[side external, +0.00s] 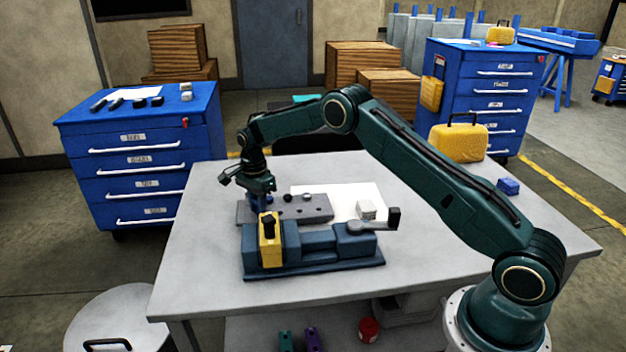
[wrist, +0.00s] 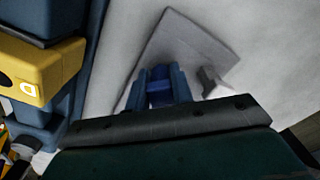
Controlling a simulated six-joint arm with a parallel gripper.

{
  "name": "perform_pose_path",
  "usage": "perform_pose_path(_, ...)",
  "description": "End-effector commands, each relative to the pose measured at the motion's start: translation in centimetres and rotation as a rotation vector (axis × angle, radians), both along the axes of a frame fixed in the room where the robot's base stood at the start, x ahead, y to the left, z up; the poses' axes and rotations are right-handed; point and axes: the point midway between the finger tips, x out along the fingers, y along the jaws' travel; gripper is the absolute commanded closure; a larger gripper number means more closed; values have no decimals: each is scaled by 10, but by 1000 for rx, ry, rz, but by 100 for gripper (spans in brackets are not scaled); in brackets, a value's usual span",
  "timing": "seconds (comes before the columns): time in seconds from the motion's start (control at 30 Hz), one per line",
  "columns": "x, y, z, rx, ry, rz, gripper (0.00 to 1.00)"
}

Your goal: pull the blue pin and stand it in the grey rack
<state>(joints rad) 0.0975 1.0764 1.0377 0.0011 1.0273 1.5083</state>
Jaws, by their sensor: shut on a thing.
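My gripper (side external: 262,190) is low over the left end of the grey rack (side external: 322,207), behind the blue vise-like jig with the yellow block. In the wrist view my gripper's blue fingers (wrist: 160,84) are shut on the blue pin (wrist: 159,95), a darker blue piece between them. In the side view a little blue shows under the gripper, at the rack's left end. The pin's lower end is hidden, so I cannot tell whether it is in a hole or above the rack. The rack has several dark holes along its top.
The blue jig (side external: 318,245) with a yellow block (side external: 270,245) stands just in front of the rack. A white sheet (side external: 345,197) and a pale cube (side external: 366,209) lie to the right. A yellow case (side external: 458,143) stands at the table's back right. The table's left side is clear.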

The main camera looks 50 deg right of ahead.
Motion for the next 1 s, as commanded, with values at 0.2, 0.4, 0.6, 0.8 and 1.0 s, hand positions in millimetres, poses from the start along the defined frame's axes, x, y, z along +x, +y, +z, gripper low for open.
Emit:
perform_pose_path(0.2, 0, 0, -4, 0, 0, 0, 100)
perform_pose_path(0.4, 0, 0, -4, 0, 0, 0, 100)
perform_pose_path(0.6, 0, 0, -4, 0, 0, 0, 52)
perform_pose_path(0.8, 0, 0, -4, 0, 1, 0, 52)
perform_pose_path(1.0, 0, 0, 0, 0, -1, 0, 52)
